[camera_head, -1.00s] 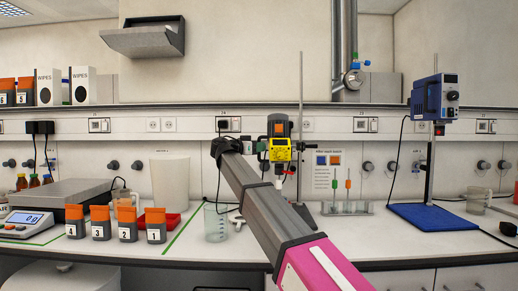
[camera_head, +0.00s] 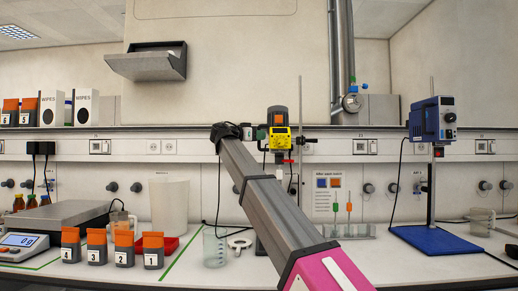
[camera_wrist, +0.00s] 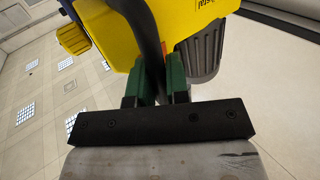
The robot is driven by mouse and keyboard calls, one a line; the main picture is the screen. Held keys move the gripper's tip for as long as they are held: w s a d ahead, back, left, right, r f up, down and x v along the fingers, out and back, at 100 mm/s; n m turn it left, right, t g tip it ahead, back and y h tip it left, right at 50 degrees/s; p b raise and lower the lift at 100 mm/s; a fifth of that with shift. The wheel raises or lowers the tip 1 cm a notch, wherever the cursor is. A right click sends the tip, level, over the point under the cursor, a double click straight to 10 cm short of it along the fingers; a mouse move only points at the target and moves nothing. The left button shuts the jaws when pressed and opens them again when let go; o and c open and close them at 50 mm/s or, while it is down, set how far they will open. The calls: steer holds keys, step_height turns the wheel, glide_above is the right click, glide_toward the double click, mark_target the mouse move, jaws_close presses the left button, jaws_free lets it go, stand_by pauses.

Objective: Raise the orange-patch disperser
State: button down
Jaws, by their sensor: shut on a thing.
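The disperser (camera_head: 278,142) is a yellow unit with a dark grey motor housing on top, which carries an orange patch (camera_head: 278,120). It is at the thin upright stand rod (camera_head: 300,95), well above the bench, level with the wall rail. My gripper (camera_head: 262,139) comes to its left side. In the wrist view my gripper's green fingers (camera_wrist: 155,85) are closed around a dark bar beside the yellow body (camera_wrist: 205,25) of the disperser. A yellow knob (camera_wrist: 73,40) shows at the upper left. The disperser's lower end is partly hidden by my arm.
A glass beaker (camera_head: 215,248) stands below, left of my arm. Numbered orange-topped packs (camera_head: 97,245) and a white container (camera_head: 169,205) stand further left. A tool rack (camera_head: 345,230) and a blue stirrer (camera_head: 433,120) on its stand are to the right.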

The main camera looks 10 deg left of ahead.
mark_target(259, 127)
steer(key=shift+a+r, duration=0.1)
steer(key=shift+r, duration=1.7)
steer(key=c, duration=1.1)
jaws_free()
steer(key=shift+s+a, duration=0.1)
steer(key=shift+s, duration=0.05)
steer(key=v, duration=1)
steer(key=shift+s+a, duration=0.15)
steer(key=shift+s, duration=0.05)
